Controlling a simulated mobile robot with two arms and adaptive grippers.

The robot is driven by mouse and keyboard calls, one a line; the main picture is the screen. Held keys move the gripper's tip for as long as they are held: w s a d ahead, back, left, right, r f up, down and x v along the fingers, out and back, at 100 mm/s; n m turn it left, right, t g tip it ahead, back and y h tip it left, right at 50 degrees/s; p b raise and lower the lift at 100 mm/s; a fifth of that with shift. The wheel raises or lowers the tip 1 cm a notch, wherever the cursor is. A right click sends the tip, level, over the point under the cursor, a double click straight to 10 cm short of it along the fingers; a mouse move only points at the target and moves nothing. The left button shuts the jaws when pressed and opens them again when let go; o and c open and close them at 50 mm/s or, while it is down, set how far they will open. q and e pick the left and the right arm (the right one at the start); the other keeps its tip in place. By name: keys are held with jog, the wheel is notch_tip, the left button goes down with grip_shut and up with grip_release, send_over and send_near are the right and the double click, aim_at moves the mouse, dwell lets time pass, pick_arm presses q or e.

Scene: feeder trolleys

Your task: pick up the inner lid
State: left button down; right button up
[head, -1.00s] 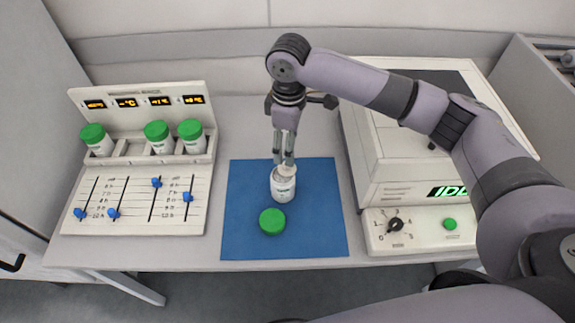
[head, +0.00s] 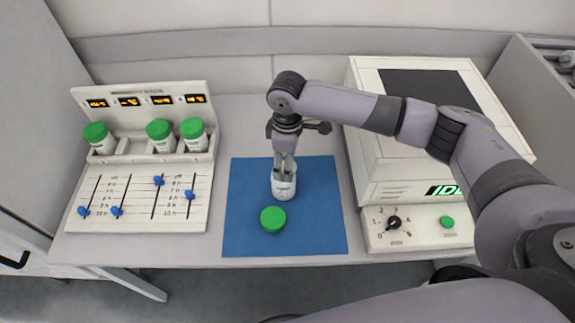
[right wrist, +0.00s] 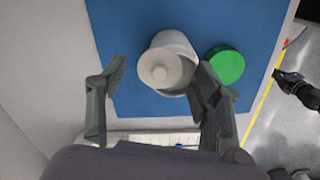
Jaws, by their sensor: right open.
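The white jar (head: 284,186) stands upright on the blue mat (head: 322,225); it also shows in the right wrist view (right wrist: 172,42). The inner lid (right wrist: 160,70), a pale disc with a small round knob, is at the jar's mouth. In the head view the fingers largely hide it. My right gripper (head: 285,172) points down over the jar. In the right wrist view its fingers (right wrist: 162,72) are apart, one on each side of the lid. A dark gripper (right wrist: 290,84), apparently my left, shows at the right edge of the wrist view; its jaws are unclear.
A green screw cap (head: 273,219) lies on the mat in front of the jar. A rack (head: 150,158) with several green-capped jars and a slider panel stands at the left. A white machine (head: 400,170) with a dial stands at the right. The mat's front is otherwise clear.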

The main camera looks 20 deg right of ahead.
jog(key=c, duration=1.3)
